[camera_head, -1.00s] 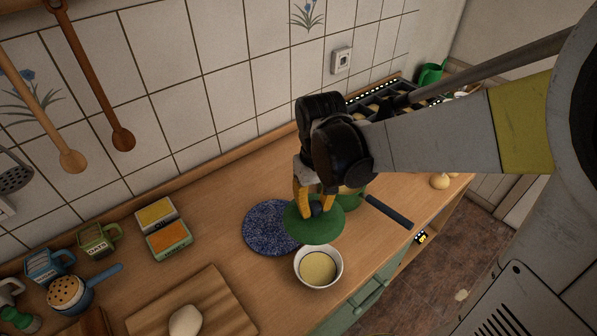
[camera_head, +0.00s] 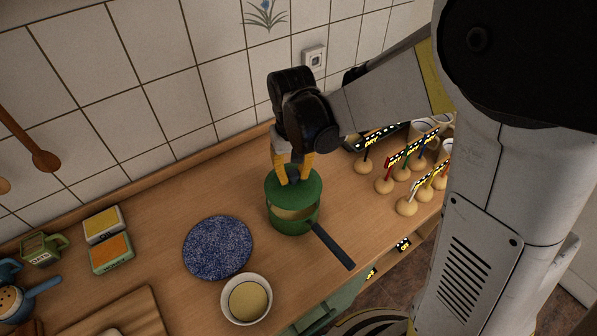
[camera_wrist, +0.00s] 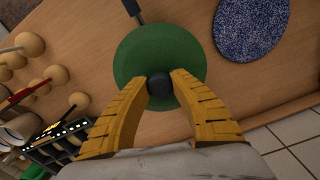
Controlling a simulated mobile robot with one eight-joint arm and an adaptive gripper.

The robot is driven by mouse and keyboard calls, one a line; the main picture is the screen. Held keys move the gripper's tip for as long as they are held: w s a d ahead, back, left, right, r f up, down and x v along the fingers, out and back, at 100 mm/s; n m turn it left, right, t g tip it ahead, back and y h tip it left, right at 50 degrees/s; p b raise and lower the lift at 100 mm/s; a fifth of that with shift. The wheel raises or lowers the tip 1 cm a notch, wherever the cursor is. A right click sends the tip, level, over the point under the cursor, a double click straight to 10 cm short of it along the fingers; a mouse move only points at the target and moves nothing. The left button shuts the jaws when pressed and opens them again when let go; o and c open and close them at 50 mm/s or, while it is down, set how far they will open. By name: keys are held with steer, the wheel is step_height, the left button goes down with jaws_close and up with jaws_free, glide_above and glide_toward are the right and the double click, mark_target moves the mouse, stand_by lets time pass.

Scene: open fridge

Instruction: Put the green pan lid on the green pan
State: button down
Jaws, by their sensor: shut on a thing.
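The green pan lid (camera_head: 284,190) is held by its dark knob (camera_wrist: 160,84) in my gripper (camera_head: 293,178), whose yellow fingers are shut on the knob. The green pan (camera_head: 290,226) stands on the counter with its dark handle (camera_head: 333,246) pointing to the lower right. The lid is over the pan's back part, and a gap shows its pale inside at the front. In the wrist view, the lid (camera_wrist: 152,48) hides nearly all of the pan; only part of the handle (camera_wrist: 132,8) shows beyond its edge.
A blue speckled plate (camera_head: 218,247) lies left of the pan. A white bowl (camera_head: 229,309) with yellowish contents stands at the front. Round-based stands with striped signs (camera_head: 406,207) are on the right. The tiled wall is behind. Bare counter lies between plate and pan.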

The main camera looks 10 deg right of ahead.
mark_target(293, 186)
steer(key=shift+a, duration=0.2)
steer(key=shift+f, duration=0.1)
steer(key=shift+d+f+b, duration=0.1)
steer(key=shift+f+b, duration=2.1)
steer(key=shift+f, duration=0.1)
steer(key=shift+f+b, duration=0.5)
steer(key=shift+f, duration=0.1)
steer(key=c, duration=1.2)
jaws_free()
steer(key=shift+o, duration=0.2)
step_height(293, 186, up, 12)
steer(key=shift+s+r, duration=0.1)
